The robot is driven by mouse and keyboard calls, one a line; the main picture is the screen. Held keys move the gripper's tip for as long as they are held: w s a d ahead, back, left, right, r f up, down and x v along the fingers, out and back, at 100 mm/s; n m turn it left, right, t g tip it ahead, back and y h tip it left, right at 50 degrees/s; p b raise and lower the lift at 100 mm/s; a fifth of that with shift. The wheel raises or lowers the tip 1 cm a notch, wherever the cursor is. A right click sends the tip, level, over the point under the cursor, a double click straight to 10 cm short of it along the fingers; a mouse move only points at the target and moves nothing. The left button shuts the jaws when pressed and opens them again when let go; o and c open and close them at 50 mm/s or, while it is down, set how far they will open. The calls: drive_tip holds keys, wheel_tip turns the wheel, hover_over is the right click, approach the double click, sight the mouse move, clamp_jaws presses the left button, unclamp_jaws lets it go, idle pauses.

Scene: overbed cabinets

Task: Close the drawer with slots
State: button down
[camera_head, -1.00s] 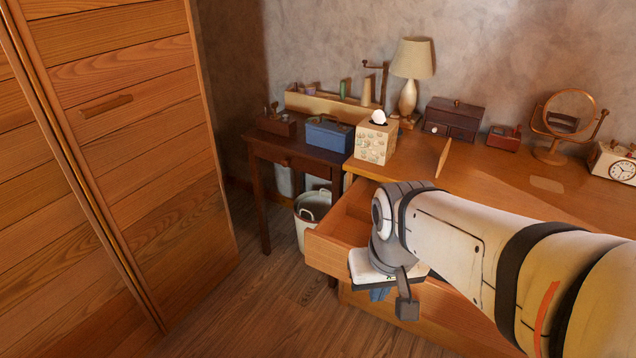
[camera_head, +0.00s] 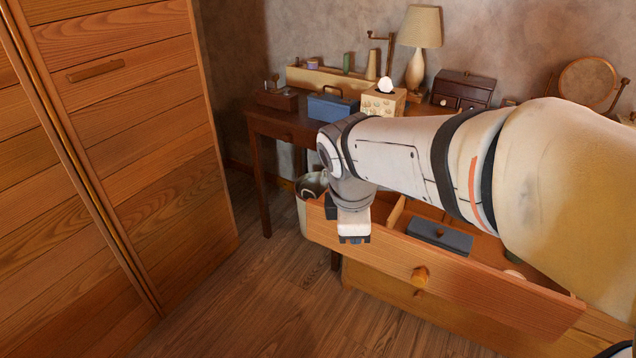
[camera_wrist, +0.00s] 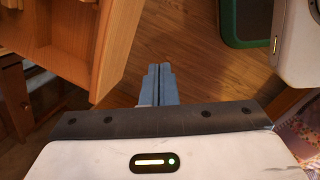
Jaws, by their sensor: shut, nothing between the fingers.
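The wooden drawer with slots (camera_head: 480,288) stands pulled out of the desk, with a round knob (camera_head: 419,277) on its front. Dividers split its inside, and a dark grey box (camera_head: 440,236) lies in it. My gripper (camera_head: 355,240) points down by the left end of the drawer front, with its blue fingers shut and empty. In the wrist view the fingers (camera_wrist: 157,85) show beside the drawer's corner (camera_wrist: 110,50), with floor beyond them. Whether they touch the drawer is unclear. My arm hides part of the drawer and desk.
A tall wooden wardrobe (camera_head: 130,110) stands at the left. A dark side table (camera_head: 275,122) and a pale bin (camera_head: 310,190) are behind the gripper. A lamp (camera_head: 418,45) and a tissue box (camera_head: 384,100) stand at the back. The floor (camera_head: 250,290) ahead is clear.

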sight(329, 231)
drive_tip(key=w+a+f+n+t+b, duration=0.1)
drive_tip(key=w+a+f+n+b, duration=0.1)
drive_tip(key=w+a+n, duration=0.3)
drive_tip(key=w+a+f+n+b, duration=0.1)
drive_tip(key=a+n+b, duration=0.2)
drive_tip(key=n, duration=0.4)
drive_tip(key=shift+n+h, duration=0.3)
drive_tip(key=shift+h, duration=0.1)
drive_tip(key=b+x, duration=0.1)
drive_tip(key=x, duration=0.2)
drive_tip(key=w+d+b+x, duration=0.1)
drive_tip(key=b+x, duration=0.1)
drive_tip(key=x, duration=0.2)
drive_tip(key=r+b+x, duration=0.1)
drive_tip(key=b+x, duration=0.1)
drive_tip(key=x, duration=0.2)
drive_tip(key=shift+w+d+f, duration=0.15)
drive_tip(key=shift+w+d, duration=0.55)
drive_tip(key=shift+w, duration=0.2)
